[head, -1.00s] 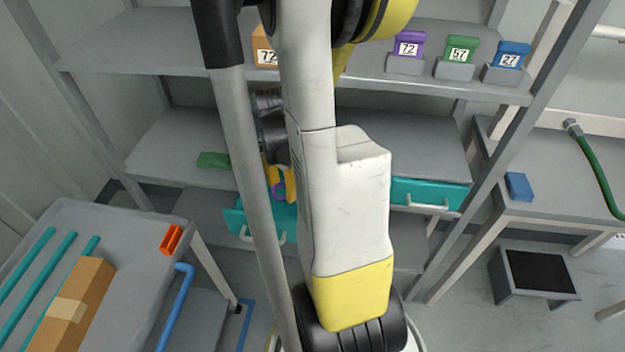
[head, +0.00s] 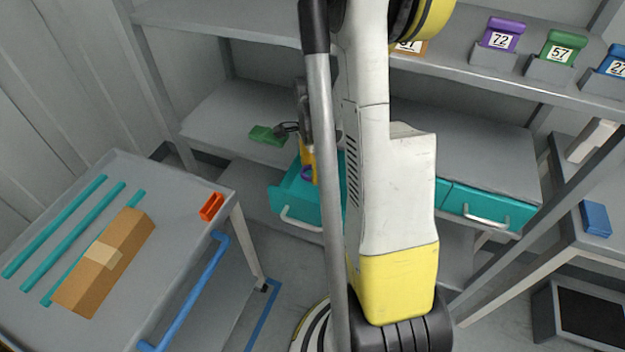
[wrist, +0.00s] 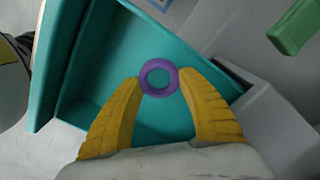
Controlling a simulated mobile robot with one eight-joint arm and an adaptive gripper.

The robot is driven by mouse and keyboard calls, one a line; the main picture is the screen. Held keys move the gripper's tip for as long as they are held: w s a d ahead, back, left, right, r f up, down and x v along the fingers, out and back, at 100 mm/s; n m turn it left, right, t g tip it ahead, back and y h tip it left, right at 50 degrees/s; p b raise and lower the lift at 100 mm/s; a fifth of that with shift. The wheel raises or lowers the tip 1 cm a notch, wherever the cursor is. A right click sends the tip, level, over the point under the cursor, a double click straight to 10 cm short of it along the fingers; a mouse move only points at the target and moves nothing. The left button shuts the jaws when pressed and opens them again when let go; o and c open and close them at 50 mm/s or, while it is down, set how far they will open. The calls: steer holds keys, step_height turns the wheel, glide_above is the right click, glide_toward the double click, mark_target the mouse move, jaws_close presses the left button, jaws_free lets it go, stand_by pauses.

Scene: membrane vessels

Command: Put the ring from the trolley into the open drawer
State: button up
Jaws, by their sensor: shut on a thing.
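The purple ring (wrist: 158,64) is pinched between the yellow fingertips of my gripper (wrist: 160,78). In the head view, the ring (head: 306,173) shows small below my gripper (head: 309,160), partly hidden by my arm. The teal drawer (head: 290,207) is pulled open under the shelf, and the ring appears over its inside. In the wrist view the open drawer (wrist: 88,85) lies behind the ring and its visible floor is empty. I cannot tell how high the ring is above the floor. The trolley (head: 180,195) stands at the left.
The trolley carries teal rods (head: 70,240), a cardboard box (head: 128,240) and an orange block (head: 211,207). A green block (head: 267,135) lies on the shelf beside my gripper. A shut teal drawer (head: 510,213) is at the right. Numbered tags (head: 500,38) stand on the upper shelf.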

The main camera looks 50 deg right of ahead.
steer(key=shift+f+b, duration=0.65)
steer(key=shift+f, duration=1.05)
steer(key=shift+f, duration=0.2)
steer(key=o, duration=0.8)
steer(key=shift+r, duration=0.15)
